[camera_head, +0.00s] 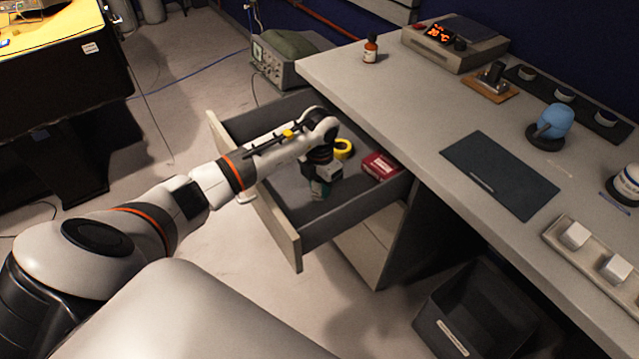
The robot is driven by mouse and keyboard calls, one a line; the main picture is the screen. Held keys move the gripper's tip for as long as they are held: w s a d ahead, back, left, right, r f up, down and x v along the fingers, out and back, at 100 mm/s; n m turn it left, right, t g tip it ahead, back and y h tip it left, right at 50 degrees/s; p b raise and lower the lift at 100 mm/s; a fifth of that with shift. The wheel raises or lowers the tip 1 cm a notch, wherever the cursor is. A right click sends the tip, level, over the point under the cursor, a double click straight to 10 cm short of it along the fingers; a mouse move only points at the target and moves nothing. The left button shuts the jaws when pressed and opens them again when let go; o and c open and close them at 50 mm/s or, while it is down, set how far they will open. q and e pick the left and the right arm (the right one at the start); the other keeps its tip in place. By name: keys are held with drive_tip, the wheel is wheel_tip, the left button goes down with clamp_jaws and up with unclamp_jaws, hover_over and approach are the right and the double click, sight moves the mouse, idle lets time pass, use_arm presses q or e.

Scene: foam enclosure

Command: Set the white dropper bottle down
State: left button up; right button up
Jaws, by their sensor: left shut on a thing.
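My left arm reaches over the open drawer (283,222), and its gripper (322,180) points down inside it. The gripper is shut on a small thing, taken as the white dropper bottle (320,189). Only a little of it shows, pale and greenish, low between the fingers near the drawer floor. The gripper hides the rest, and I cannot tell whether it touches the floor. My right gripper is out of view.
The drawer also holds a yellow tape roll (343,148) and a red box (380,166), close to my gripper. A dark bin (470,315) stands below.

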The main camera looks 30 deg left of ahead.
use_arm(q)
drive_tip(key=o, duration=1)
drive_tip(key=shift+f, duration=0.15)
drive_tip(key=shift+r, duration=0.35)
wheel_tip(320, 180, up, 12)
drive_tip(key=shift+f+b, duration=0.15)
drive_tip(key=shift+b, duration=0.2)
